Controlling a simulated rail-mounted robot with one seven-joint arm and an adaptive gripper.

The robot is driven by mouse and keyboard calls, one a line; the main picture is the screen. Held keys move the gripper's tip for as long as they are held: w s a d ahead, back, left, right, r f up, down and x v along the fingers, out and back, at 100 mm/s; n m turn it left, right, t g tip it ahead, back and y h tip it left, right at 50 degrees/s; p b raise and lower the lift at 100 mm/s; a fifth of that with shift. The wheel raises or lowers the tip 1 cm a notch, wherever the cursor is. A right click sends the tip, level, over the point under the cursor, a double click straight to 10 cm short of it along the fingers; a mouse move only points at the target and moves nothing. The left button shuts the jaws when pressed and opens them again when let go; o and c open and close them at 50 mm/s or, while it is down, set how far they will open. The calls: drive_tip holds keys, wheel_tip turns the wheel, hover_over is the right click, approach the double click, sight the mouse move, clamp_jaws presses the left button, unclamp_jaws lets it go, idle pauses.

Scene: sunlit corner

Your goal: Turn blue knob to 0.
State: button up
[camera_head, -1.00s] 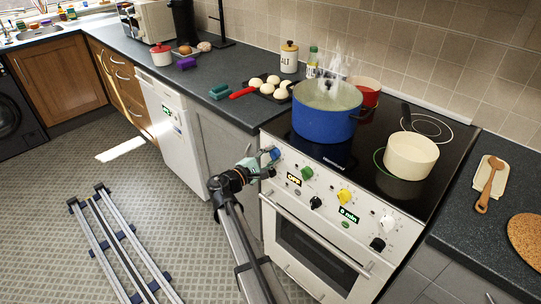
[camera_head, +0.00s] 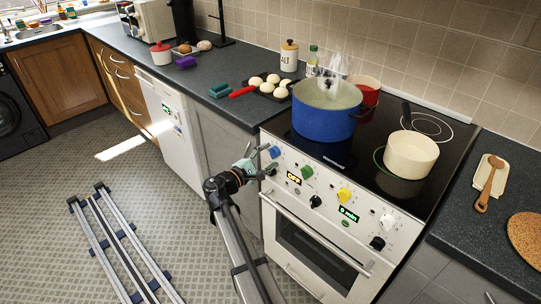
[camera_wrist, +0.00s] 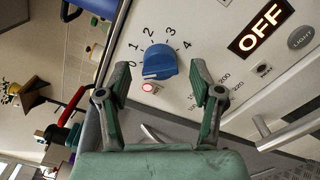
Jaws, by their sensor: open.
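The blue knob (camera_wrist: 158,62) is on the white stove front, with printed numbers 0 to 4 around it. In the wrist view a pale line crosses its lower edge; I cannot tell surely which number it points to. A small red light (camera_wrist: 148,87) glows beside it. My gripper (camera_wrist: 160,70) is open, one finger to each side of the knob in the picture, apart from it. In the head view the blue knob (camera_head: 274,152) is at the panel's left end, and my gripper (camera_head: 255,160) is just left of it, empty.
A display (camera_head: 294,179) reads OFF. A steaming blue pot (camera_head: 325,122) and a cream pan (camera_head: 410,158) stand on the hob above. The oven handle (camera_head: 315,237) juts out below.

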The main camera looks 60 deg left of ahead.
drive_tip(key=v, duration=1)
drive_tip(key=shift+s, duration=0.25)
drive_tip(key=shift+w+d, duration=0.1)
